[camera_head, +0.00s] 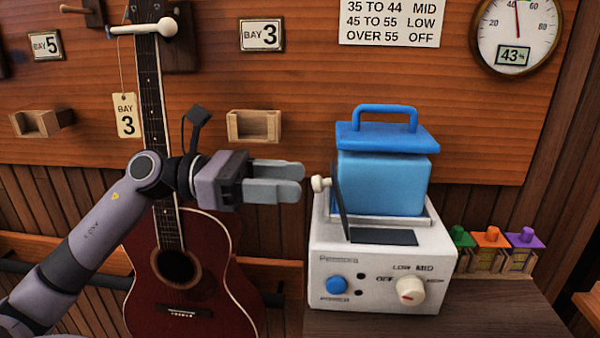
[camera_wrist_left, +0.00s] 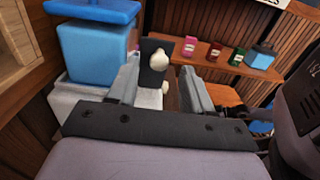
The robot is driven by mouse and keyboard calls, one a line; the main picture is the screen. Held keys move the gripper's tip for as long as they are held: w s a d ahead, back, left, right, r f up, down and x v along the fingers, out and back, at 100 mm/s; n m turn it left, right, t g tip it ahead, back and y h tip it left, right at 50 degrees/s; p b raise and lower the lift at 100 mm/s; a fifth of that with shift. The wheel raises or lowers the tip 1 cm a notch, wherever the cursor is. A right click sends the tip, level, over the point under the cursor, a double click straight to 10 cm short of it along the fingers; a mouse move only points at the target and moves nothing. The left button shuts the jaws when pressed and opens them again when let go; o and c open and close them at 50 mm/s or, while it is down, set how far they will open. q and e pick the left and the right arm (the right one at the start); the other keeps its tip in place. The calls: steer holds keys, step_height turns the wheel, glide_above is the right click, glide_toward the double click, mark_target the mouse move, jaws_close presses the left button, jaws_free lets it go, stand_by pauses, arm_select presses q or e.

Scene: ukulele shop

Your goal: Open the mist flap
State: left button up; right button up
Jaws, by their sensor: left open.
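The white humidifier (camera_head: 335,252) stands on a wooden counter with a blue tank (camera_head: 382,180) on top. Its dark mist flap (camera_head: 341,205) stands steeply up at the left side of a dark rectangular opening (camera_head: 384,236). A cream knob (camera_head: 320,183) sits on the flap's left side. My left gripper (camera_head: 301,181) is open and empty, just left of the knob and apart from it in the head view. In the left wrist view the flap (camera_wrist_left: 154,65) and its knob (camera_wrist_left: 187,47) show beyond and between the two spread fingers. My right gripper is not in view.
A red ukulele (camera_head: 190,265) hangs behind my left arm. A small wooden holder (camera_head: 254,126) is on the wall above the gripper. A dial (camera_head: 517,35) reading 43% hangs at top right.

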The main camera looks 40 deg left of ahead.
mark_target(315, 177)
arm_select(q)
steer(key=shift+p+x, duration=0.35)
steer(key=shift+x, duration=0.9)
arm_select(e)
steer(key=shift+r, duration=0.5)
arm_select(q)
jaws_close()
steer(key=shift+w+d+r+g+y+p, duration=0.25)
steer(key=shift+w+d+r+y+p, duration=0.1)
steer(key=shift+d+y+p, duration=0.2)
steer(key=shift+w+d+r+g+y+p, duration=0.25)
steer(key=shift+d+r+y+p, duration=0.15)
steer(key=shift+y, duration=0.25)
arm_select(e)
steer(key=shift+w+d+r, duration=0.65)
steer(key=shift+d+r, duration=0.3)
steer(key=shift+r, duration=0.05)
